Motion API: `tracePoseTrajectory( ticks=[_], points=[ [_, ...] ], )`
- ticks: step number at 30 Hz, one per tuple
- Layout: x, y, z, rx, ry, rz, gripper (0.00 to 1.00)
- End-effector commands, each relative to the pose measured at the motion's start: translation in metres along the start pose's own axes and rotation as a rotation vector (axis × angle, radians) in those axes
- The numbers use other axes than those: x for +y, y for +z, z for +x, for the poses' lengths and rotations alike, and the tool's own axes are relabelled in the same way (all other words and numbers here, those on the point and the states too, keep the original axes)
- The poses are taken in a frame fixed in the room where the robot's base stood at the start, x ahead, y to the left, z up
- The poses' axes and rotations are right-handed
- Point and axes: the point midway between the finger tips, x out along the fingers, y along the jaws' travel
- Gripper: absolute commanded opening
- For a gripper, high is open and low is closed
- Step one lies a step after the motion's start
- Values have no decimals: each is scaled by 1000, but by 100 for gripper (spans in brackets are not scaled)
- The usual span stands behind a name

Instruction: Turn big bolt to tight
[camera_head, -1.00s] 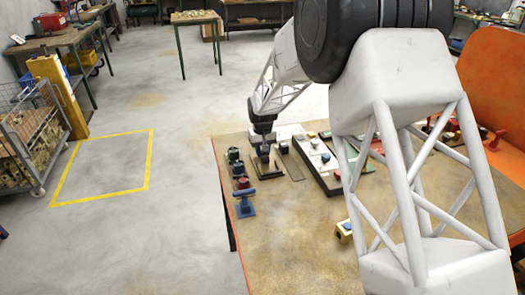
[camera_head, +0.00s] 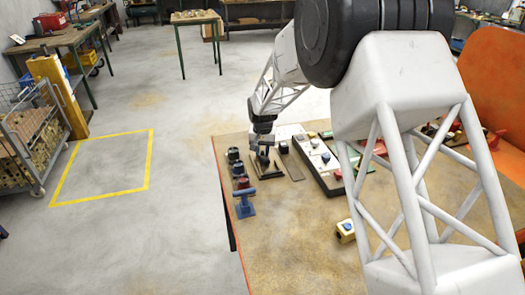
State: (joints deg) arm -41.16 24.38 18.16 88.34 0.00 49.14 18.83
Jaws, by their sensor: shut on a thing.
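My gripper (camera_head: 263,150) points down over the far left part of the workbench. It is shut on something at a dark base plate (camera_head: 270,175). What it holds is small and dark, mostly hidden by the fingers; it may be the big bolt, but I cannot tell. I cannot see how far the bolt is turned.
Dark round knobs (camera_head: 234,154) and a blue stand with a red top (camera_head: 244,197) are close to the left of my gripper. A board with several parts (camera_head: 325,160) lies to the right. The front of the workbench (camera_head: 290,250) is clear.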

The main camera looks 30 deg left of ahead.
Motion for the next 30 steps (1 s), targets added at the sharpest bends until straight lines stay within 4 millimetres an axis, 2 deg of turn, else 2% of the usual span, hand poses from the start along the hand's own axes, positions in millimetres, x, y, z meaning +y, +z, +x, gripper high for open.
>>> tracePoseTrajectory(
  ticks=[6, 7, 11, 23, 30],
  points=[
    [0, 0, -1, 1, 0, -1, 3],
    [0, 0, -1, 1, 0, -1, 32],
    [0, 0, -1, 1, 0, -1, 52],
    [0, 0, -3, 1, 0, -2, 53],
    [0, 0, -22, 2, -1, -2, 53]
  ],
)
